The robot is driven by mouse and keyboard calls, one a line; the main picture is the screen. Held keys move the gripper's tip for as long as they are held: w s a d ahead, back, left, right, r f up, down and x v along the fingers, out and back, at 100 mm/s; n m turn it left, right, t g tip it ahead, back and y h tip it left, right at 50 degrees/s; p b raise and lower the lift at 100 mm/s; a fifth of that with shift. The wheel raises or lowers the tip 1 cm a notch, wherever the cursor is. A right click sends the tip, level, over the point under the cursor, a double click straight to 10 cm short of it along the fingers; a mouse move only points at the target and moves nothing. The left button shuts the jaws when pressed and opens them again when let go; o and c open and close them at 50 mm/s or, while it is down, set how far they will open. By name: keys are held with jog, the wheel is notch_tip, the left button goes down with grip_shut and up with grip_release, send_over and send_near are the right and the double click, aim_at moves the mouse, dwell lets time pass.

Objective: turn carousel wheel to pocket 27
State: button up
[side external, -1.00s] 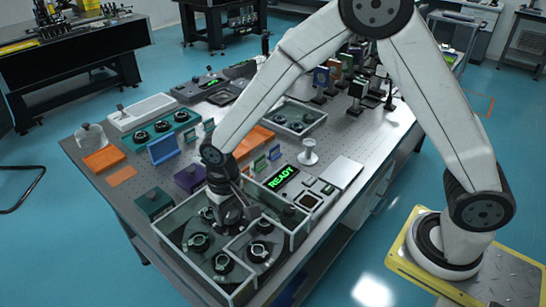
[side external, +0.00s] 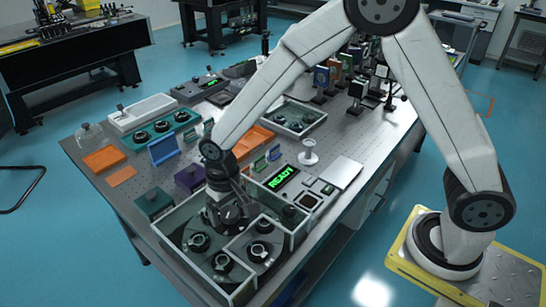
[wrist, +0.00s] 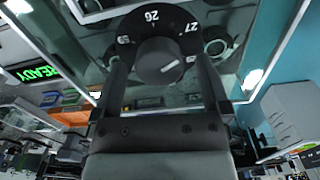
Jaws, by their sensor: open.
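The carousel is a glass-walled tray (side external: 163,240) at the front of the table, with several dark round holders (side external: 222,262) on a dark wheel. My gripper (side external: 232,217) points down into it. In the wrist view, a black dial (wrist: 150,20) carries white numbers, with 26 at the top and 27 to its right. A dark round knob (wrist: 158,60) stands at the dial's centre. My gripper (wrist: 163,75) has one finger on each side of the knob, with visible gaps. The fingers are open. In the side view my gripper hides the knob.
A green READY display (side external: 282,178) stands beside the carousel. A second walled tray (side external: 297,118) and a silver plate (side external: 343,172) lie farther along the table.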

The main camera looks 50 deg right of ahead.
jog(key=shift+r, duration=3.55)
jog(key=s+d+f+t, duration=0.1)
jog(key=s+d+t, duration=0.1)
jog(key=s+d, duration=0.9)
jog(key=d, duration=0.4)
jog(key=shift+s+d+f+n+t, duration=0.2)
jog(key=shift+s+d+n+t, duration=0.1)
jog(key=shift+s+n, duration=0.1)
